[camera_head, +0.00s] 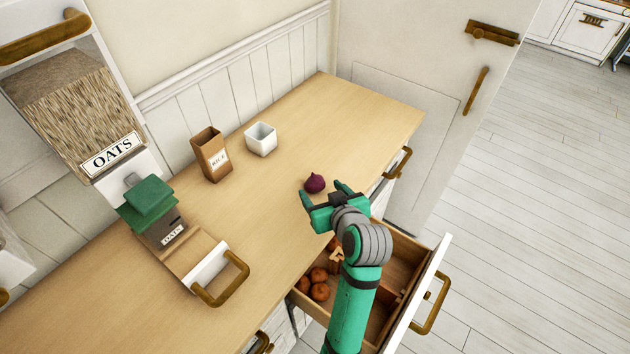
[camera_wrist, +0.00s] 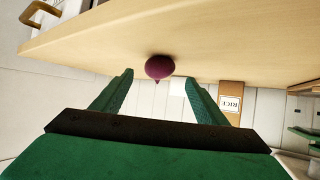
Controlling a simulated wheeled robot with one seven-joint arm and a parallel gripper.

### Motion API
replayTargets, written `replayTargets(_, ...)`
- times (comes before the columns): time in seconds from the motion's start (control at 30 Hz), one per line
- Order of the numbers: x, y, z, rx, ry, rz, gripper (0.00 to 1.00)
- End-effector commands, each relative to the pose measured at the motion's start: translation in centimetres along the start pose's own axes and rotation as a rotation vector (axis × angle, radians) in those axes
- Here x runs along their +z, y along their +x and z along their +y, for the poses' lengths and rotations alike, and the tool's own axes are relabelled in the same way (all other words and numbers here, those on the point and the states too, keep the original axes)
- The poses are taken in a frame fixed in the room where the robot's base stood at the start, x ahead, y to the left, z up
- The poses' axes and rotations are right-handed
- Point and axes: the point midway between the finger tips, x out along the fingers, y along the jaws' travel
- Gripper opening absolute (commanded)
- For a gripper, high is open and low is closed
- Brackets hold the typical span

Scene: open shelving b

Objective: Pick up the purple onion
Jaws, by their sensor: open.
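The purple onion (camera_head: 315,183) sits on the wooden counter (camera_head: 345,120), near its front edge. In the wrist view the onion (camera_wrist: 160,67) appears between and beyond the two green fingertips, with its pointed tip showing. My gripper (camera_head: 325,194) is open and empty, just in front of the onion and close to the counter's edge. In the wrist view my gripper (camera_wrist: 158,78) has its fingers spread apart, and I see no contact with the onion.
A brown rice box (camera_head: 211,155) and a white square pot (camera_head: 261,139) stand at the back by the wall. An oats dispenser (camera_head: 150,205) stands at the left. An open drawer (camera_head: 405,265) with several round orange-brown items (camera_head: 320,290) is below my arm. The counter right of the onion is clear.

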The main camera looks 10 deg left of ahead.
Motion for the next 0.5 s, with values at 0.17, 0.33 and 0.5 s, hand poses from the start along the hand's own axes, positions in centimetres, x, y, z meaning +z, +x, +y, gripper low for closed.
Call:
replayTargets(0.17,0.1,1.0,0.0,0.001,0.000,-0.001,0.67)
replayTargets(0.33,0.2,3.2,0.1,-0.001,0.000,-0.001,0.67)
replayTargets(0.5,0.3,5.3,0.1,0.000,0.000,0.000,0.67)
